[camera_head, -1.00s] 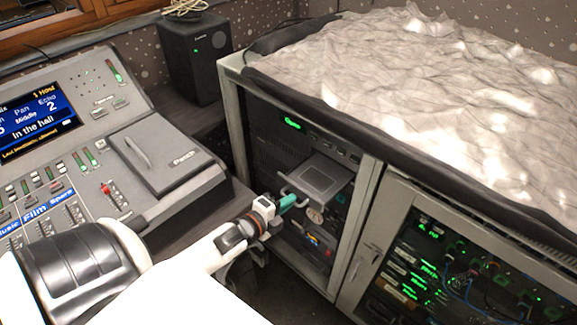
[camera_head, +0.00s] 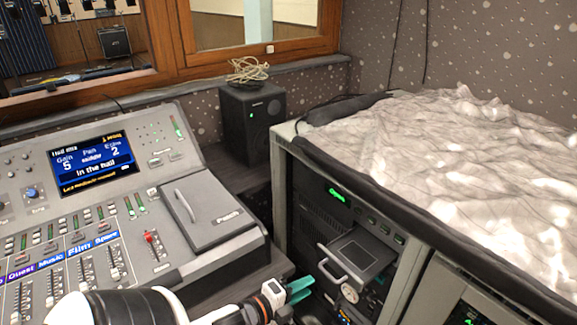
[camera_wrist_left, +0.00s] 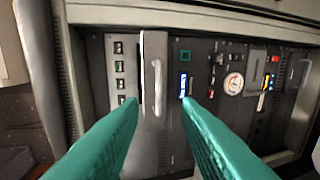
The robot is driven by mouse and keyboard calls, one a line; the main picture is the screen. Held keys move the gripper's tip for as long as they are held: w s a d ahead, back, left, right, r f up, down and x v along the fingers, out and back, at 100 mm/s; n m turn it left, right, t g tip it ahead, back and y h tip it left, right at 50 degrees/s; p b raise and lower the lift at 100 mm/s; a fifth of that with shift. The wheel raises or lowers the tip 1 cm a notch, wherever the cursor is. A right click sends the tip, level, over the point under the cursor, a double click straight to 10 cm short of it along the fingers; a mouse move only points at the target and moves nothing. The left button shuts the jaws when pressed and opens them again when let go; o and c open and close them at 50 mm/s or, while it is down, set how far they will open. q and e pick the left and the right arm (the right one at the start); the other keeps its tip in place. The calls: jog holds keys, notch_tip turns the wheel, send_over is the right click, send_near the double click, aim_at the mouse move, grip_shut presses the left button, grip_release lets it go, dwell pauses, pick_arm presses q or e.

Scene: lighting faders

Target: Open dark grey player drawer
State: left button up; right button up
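The dark grey player drawer (camera_head: 358,258) sticks out of the rack front, with a pale bar handle (camera_head: 330,268) on its front. In the left wrist view the handle (camera_wrist_left: 155,75) runs up and down the picture, beyond and between my fingertips. My left gripper (camera_head: 300,287) has teal fingers that stand apart, with nothing between them. It is just in front of the handle, to its lower left in the head view, and does not appear to touch it. The left wrist view shows the gripper (camera_wrist_left: 160,100) open too. My right gripper is not in view.
The rack cabinet (camera_head: 283,200) has a green-lit display (camera_head: 337,195) above the drawer and a round gauge (camera_wrist_left: 233,84). A crumpled pale sheet (camera_head: 470,150) covers its top. The mixing desk (camera_head: 165,262) stands left, with a black speaker (camera_head: 252,120) behind.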

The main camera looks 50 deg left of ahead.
pick_arm(q)
jog(key=shift+v, duration=2.35)
